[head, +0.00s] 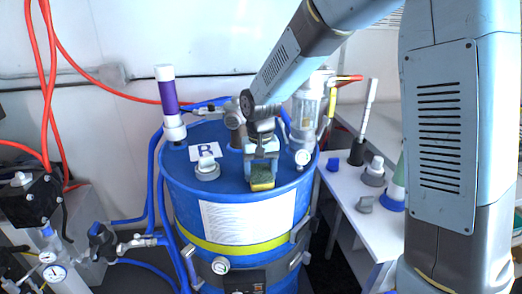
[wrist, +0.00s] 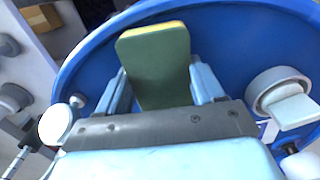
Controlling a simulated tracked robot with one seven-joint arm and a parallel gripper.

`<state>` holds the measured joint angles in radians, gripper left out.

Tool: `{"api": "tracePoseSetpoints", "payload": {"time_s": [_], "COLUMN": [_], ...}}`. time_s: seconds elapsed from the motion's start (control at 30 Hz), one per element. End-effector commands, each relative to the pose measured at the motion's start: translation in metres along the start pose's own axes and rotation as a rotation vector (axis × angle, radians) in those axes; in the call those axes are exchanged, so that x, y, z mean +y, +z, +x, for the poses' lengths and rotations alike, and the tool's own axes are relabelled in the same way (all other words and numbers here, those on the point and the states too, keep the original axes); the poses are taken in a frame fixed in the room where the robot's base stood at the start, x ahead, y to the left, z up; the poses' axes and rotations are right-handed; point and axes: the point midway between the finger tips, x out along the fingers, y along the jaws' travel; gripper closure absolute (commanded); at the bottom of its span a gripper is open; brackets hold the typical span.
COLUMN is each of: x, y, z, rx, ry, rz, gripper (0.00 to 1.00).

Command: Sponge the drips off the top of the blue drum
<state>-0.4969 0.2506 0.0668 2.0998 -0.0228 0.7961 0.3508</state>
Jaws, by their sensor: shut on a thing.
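The blue drum (head: 180,187) stands upright in the middle of the head view, and its blue top (wrist: 235,45) fills much of the wrist view. A sponge (head: 262,184), dark green on one face and yellow on the other, is between the fingers of my gripper (head: 262,165). In the wrist view the sponge (wrist: 155,60) sticks out past the fingertips, green face towards the camera. My gripper is shut on it, over the front right part of the drum top. I cannot tell whether the sponge touches the top. No drips can be made out in either view.
On the drum top stand a grey cap with a white handle (head: 207,168), a purple and white cylinder (head: 168,100), a label marked R (head: 205,151) and a clear filter bowl (head: 307,105). A white bench (head: 345,185) with small parts is at right. Blue hoses run at left.

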Motion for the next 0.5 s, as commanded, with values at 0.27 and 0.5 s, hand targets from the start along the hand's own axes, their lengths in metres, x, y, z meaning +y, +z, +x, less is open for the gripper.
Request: {"api": "tracePoseSetpoints", "payload": {"time_s": [0.27, 0.5], "x": [0.0, 0.001], "y": [-0.001, -0.001], "z": [-0.035, -0.057], "rx": [0.005, 0.005], "ry": [-0.002, -0.002], "rz": [0.001, 0.002], "gripper": [0.61, 0.61]}}
